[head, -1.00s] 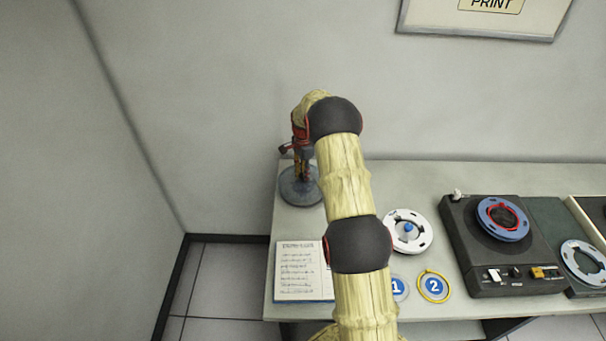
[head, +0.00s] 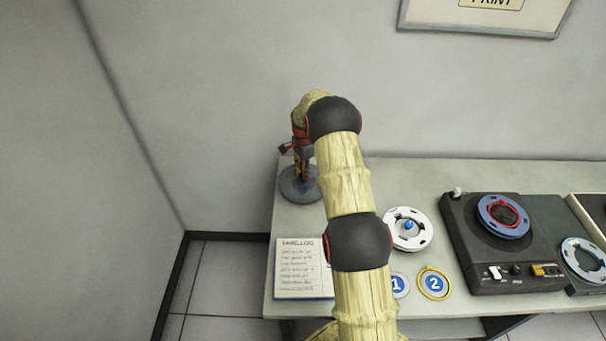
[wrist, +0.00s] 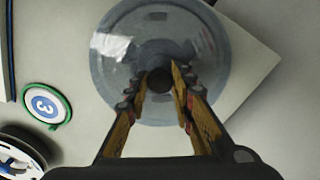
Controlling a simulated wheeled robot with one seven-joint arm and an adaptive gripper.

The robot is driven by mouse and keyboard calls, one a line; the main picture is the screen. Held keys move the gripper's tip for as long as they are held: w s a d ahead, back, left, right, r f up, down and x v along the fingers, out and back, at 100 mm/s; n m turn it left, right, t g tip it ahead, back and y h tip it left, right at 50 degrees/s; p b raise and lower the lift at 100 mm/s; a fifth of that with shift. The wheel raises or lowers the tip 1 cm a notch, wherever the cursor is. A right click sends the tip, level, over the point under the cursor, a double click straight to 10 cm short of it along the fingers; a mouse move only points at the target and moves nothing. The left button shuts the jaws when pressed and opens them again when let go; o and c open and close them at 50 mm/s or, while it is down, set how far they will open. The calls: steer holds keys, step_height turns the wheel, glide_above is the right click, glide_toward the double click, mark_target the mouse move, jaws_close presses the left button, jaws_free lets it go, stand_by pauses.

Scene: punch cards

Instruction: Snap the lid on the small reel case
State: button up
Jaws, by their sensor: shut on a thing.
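A round, translucent grey-blue lid (wrist: 112,72) with a dark central knob (wrist: 160,82) fills the upper middle of the wrist view. My gripper (wrist: 162,78) has its two yellow-brown fingers closed on either side of that knob. In the head view my gripper (head: 303,170) points down at the back left of the table, with the round lid (head: 299,189) beneath it. Dark shapes show through the lid. I cannot tell the small reel case apart from the lid, nor whether the lid touches it or hangs just above it.
A green-ringed disc marked 3 (wrist: 46,106) lies to the left. On the table (head: 410,178) are a notepad (head: 300,270), a white reel (head: 422,240), discs marked 1 (head: 398,285) and 2 (head: 434,284), and a black tape deck (head: 460,250).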

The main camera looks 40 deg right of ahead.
steer(key=shift+f+b, duration=0.35)
steer(key=shift+f, duration=0.5)
steer(key=o, duration=1)
steer(key=shift+o, duration=0.4)
steer(key=shift+c, duration=0.9)
steer(key=shift+r, duration=0.1)
steer(key=shift+r+p, duration=1.85)
steer(key=shift+r, duration=1.6)
